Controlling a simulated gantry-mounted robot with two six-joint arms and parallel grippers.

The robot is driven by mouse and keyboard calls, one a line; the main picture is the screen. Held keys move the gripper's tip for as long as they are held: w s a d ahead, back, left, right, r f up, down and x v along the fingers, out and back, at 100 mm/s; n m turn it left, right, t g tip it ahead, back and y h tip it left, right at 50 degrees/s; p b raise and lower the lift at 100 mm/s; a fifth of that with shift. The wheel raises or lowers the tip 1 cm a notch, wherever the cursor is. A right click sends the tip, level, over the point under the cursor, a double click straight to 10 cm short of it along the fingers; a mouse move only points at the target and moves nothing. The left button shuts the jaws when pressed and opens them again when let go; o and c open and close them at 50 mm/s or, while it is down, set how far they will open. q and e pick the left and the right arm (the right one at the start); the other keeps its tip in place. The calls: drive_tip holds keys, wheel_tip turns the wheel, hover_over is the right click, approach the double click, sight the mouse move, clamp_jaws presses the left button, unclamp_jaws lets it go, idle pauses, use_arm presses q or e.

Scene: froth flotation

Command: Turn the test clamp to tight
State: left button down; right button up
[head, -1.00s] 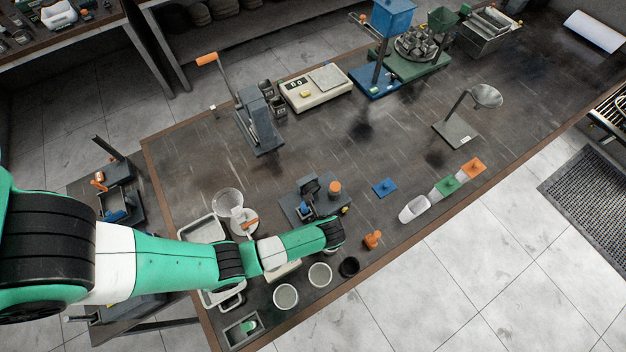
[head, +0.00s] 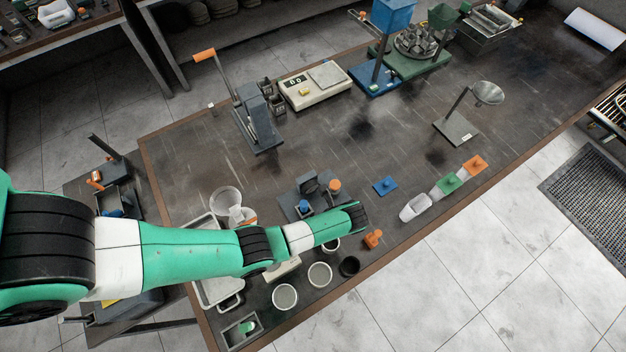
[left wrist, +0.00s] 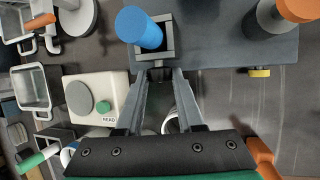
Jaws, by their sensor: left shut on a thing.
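The blue-grey clamp unit (head: 288,201) stands on the bench, partly behind my left arm. In the left wrist view its base (left wrist: 215,52) carries a square grey holder (left wrist: 168,38) with a blue cylinder (left wrist: 138,27) at it. A small grey piece (left wrist: 157,63) sticks out at the base's near edge. My left gripper (left wrist: 159,74) is at this piece, its fingertips close together and shut on it. Which way the clamp is turned cannot be told. A yellow knob (left wrist: 259,72) sits at the same edge, apart from the fingers. My right gripper is not in view.
A cream box (left wrist: 96,98) with a green READ button is left of the fingers. Round cups (head: 285,297) and a black cup (head: 349,266) stand near the front edge. An orange piece (head: 373,238) is right of my wrist.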

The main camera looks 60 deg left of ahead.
use_arm(q)
drive_tip(key=g+b, duration=0.1)
drive_tip(key=f+b, duration=0.1)
drive_tip(key=b, duration=0.1)
drive_tip(key=shift+w+g, duration=0.25)
drive_tip(key=shift+g, duration=0.15)
drive_tip(key=shift+r+m+g, duration=0.3)
drive_tip(key=shift+r, duration=0.1)
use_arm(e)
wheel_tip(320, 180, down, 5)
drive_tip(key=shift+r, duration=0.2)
use_arm(q)
drive_tip(key=c, duration=0.5)
unclamp_jaws()
drive_tip(key=p+v, duration=0.2)
drive_tip(key=v, duration=0.9)
drive_tip(key=shift+r, duration=0.3)
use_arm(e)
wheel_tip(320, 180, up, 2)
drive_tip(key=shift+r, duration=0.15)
